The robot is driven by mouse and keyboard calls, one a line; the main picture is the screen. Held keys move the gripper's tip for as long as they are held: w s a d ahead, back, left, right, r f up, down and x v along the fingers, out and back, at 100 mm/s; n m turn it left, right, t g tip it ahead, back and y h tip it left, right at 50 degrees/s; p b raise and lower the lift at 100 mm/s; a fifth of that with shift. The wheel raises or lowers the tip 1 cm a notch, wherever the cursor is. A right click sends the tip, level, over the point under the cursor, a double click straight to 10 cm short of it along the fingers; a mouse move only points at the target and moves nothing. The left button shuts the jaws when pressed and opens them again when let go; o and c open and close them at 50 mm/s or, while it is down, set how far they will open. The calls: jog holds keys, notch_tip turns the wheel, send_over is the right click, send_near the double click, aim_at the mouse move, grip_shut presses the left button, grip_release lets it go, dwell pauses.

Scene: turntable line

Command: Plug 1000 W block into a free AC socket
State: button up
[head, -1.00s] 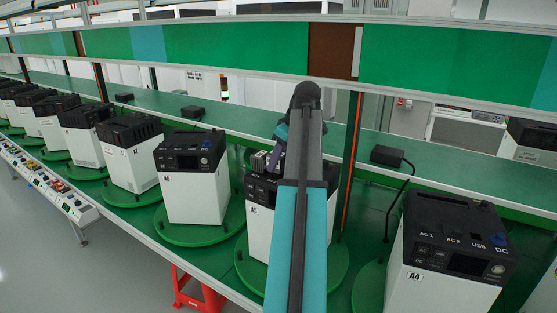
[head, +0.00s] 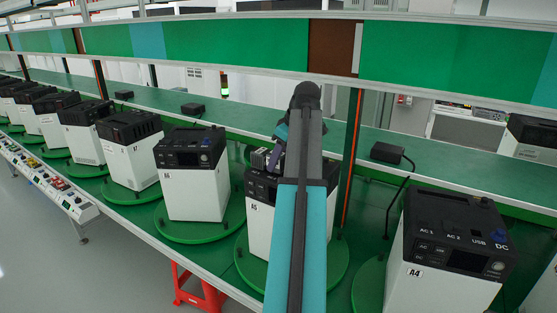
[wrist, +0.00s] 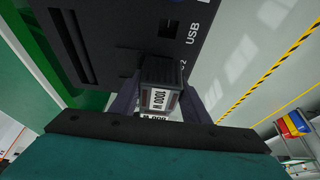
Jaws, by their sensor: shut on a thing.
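The 1000 W block (wrist: 160,98) is a small dark block with a white printed label, seen in the wrist view. My gripper (wrist: 158,88) is shut on it, with one finger on each side. The block's far end is against or just over the dark top panel (wrist: 105,40) of a power station, beside a partly covered label ending in "2". I cannot tell whether it is seated in a socket. In the head view my gripper (head: 266,159) is at the top of the white and black unit A5 (head: 259,222). My arm hides part of that unit.
Unit A4 (head: 440,285) stands at the right, its top marked AC 1, AC 2, USB and DC. Several similar units stand on green turntables (head: 200,222) to the left. A green shelf (head: 240,120) runs behind them. A red stool (head: 198,293) is below.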

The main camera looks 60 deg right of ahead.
jog(key=o, duration=1.6)
jog(key=shift+c, duration=0.2)
jog(key=shift+f, duration=0.1)
jog(key=shift+s, duration=0.1)
jog(key=shift+s+d+r, duration=0.1)
jog(key=shift+s+r, duration=0.05)
jog(key=shift+r, duration=0.3)
jog(key=b+v, duration=0.2)
jog(key=v, duration=1.1)
jog(key=shift+a+b, duration=0.2)
jog(key=shift+b, duration=0.15)
